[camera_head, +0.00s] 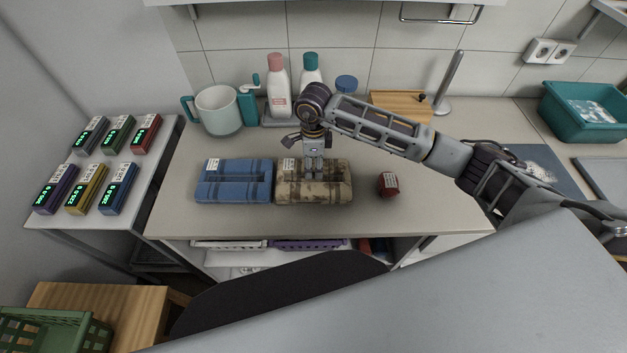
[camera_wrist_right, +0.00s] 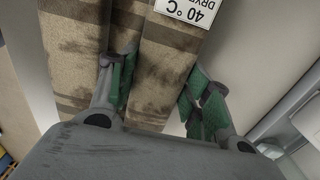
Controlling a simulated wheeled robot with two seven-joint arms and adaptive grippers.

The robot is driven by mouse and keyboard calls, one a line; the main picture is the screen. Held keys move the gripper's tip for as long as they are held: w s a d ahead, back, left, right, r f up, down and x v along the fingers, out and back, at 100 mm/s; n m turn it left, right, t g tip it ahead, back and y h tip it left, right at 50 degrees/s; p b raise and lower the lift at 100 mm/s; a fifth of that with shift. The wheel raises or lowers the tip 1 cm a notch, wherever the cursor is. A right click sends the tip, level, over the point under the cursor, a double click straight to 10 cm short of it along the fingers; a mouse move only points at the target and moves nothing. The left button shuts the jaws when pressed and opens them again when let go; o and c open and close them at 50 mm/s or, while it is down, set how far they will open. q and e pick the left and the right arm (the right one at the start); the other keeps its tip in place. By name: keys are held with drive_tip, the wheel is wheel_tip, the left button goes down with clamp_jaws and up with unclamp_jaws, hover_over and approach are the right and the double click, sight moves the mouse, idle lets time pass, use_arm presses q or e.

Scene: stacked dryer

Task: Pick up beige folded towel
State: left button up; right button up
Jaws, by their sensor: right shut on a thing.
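The beige folded towel (camera_head: 330,188) lies on the counter, with dark stripes and a white tag. My right gripper (camera_head: 315,172) comes down on it from above, its fingers at the towel's middle. In the right wrist view the towel (camera_wrist_right: 75,60) runs between and past the green-padded fingers, and its tag reads 40 °C. I cannot tell whether the towel is clear of the counter. My left gripper is not in view.
A blue folded towel (camera_head: 232,182) lies close on the left. A small red item (camera_head: 388,184) stands to the right. Behind are a mug (camera_head: 218,112), two bottles (camera_head: 278,88) and a wooden board (camera_head: 400,104). The counter front (camera_head: 300,220) is clear.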

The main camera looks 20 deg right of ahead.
drive_tip(key=shift+r, duration=0.15)
wheel_tip(320, 180, up, 10)
drive_tip(key=b, duration=0.2)
idle(0.6)
